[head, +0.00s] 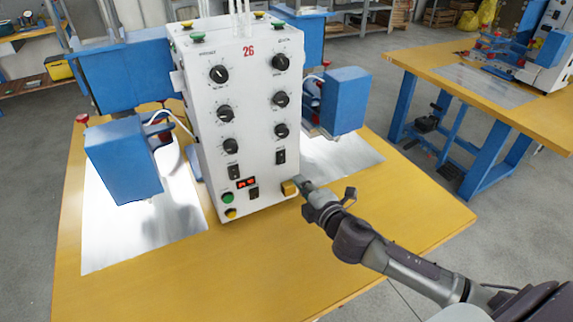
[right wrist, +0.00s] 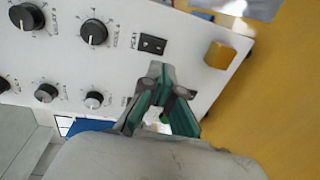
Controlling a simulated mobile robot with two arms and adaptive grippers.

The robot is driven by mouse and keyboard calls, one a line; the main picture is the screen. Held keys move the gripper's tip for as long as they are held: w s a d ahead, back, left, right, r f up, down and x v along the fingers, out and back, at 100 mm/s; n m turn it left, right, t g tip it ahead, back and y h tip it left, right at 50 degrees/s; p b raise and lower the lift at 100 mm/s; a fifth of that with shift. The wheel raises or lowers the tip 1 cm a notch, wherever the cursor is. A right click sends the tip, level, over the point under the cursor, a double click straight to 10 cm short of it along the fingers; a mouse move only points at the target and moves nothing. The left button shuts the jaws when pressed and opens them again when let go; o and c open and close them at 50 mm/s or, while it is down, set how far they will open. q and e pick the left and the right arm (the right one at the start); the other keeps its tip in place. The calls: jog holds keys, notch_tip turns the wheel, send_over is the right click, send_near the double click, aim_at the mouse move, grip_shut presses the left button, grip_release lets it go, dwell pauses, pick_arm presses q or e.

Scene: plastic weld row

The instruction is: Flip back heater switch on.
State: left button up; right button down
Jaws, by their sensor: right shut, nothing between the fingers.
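The white control box (head: 240,110), marked 26, stands on the yellow table. Its front has two columns of black knobs with a black rocker switch under each: a left switch (head: 235,172) and a right switch (head: 280,157). The right switch also shows in the right wrist view (right wrist: 152,44), labelled HEAT; I cannot read which switch is the back one. My right gripper (head: 303,185) is by the box's lower right corner. In the right wrist view its shut, empty fingertips (right wrist: 161,70) appear just below the right switch; contact cannot be told. My left gripper is out of view.
A yellow block (head: 289,188) sticks out of the panel's lower right corner, close to my right gripper. A red display (head: 245,183) and green button (head: 228,197) are lower left. Blue weld units (head: 345,100) flank the box. The table's front right (head: 400,215) is bare.

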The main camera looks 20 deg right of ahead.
aim_at(282, 162)
jog(key=w, duration=0.5)
jog(key=w+f+p, duration=0.1)
jog(key=w, duration=0.2)
jog(key=shift+a, duration=0.15)
jog(key=shift+w+f+b, duration=0.1)
jog(key=shift+f+b, duration=0.15)
jog(key=shift+b, duration=0.1)
jog(key=shift+w+r+b, duration=0.1)
jog(key=shift+r+b, duration=0.1)
jog(key=shift+b, duration=0.2)
